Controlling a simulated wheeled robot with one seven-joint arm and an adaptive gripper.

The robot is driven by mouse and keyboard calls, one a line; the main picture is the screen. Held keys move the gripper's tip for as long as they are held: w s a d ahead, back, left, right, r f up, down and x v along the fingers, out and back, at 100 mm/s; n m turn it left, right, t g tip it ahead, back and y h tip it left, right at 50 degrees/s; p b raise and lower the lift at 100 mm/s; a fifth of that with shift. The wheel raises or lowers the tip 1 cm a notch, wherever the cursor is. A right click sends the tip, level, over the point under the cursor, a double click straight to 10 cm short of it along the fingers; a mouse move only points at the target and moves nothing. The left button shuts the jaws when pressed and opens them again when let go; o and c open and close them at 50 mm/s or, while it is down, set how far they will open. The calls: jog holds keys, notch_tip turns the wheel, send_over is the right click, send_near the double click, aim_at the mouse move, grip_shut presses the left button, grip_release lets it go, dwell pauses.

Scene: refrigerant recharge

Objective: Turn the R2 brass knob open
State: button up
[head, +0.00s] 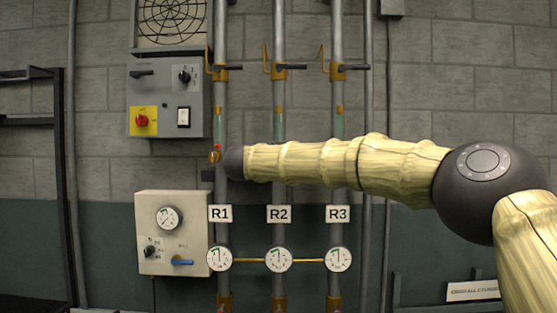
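The R2 label (279,214) is on the middle of three vertical pipes. The R2 pipe (280,30) has a brass valve with a dark lever near the top, a greenish section below, and the R2 gauge (278,259) under the label. The R2 brass knob does not show; my arm crosses in front of that pipe. A brass fitting with a red part (215,156) shows on the R1 pipe at a similar height. My arm reaches in from the right and ends in a dark rounded joint near the R1 pipe. My gripper cannot be made out.
The R1 label (220,214) and R3 label (338,214) flank R2. A grey control box (165,100) with a red knob and a pale box (174,233) with a blue handle are at left. A brass line links the gauges.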

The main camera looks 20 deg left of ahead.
jog(key=s+a, duration=0.1)
jog(key=s, duration=1)
jog(key=shift+s+a, duration=0.2)
jog(key=shift+s, duration=0.2)
